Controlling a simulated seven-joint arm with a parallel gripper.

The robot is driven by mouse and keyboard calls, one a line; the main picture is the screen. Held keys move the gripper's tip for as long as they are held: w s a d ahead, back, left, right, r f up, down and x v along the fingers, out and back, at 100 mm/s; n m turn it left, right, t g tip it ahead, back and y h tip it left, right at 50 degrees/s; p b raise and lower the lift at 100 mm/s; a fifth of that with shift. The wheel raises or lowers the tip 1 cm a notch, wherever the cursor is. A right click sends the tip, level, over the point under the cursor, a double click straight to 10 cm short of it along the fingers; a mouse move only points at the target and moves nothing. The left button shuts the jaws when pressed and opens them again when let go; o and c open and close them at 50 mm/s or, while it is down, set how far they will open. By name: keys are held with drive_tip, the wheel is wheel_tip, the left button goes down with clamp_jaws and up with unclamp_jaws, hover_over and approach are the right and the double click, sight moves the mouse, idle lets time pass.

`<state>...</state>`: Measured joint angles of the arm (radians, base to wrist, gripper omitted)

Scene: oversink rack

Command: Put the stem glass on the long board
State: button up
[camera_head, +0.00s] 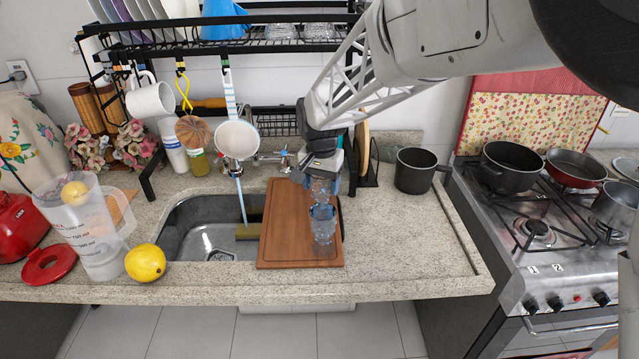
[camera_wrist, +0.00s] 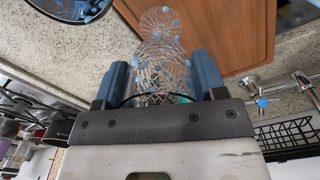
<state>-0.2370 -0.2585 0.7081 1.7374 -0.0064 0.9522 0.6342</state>
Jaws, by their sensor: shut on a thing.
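The clear stem glass (camera_head: 323,230) is over the right part of the brown wooden long board (camera_head: 277,230), which lies across the right side of the sink. My gripper (camera_head: 322,196) is above the board and shut on the glass. In the wrist view the patterned glass (camera_wrist: 160,60) sits between the two blue fingers of my gripper (camera_wrist: 161,80), with its round end (camera_wrist: 160,21) pointing away from me. The board (camera_wrist: 225,30) also shows there. I cannot tell whether the glass touches the board.
A black pot (camera_head: 415,171) stands right of the board, with free counter (camera_head: 400,235) in front of it. The sink (camera_head: 195,225) is left of the board. A lemon (camera_head: 145,262) and a measuring jug (camera_head: 85,225) stand at left. The dish rack (camera_head: 260,45) hangs behind.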

sight(321, 195)
drive_tip(key=shift+f, duration=1.85)
drive_tip(key=shift+f, duration=0.1)
drive_tip(key=o, duration=1)
wheel_tip(321, 195, up, 12)
drive_tip(key=shift+r, duration=0.1)
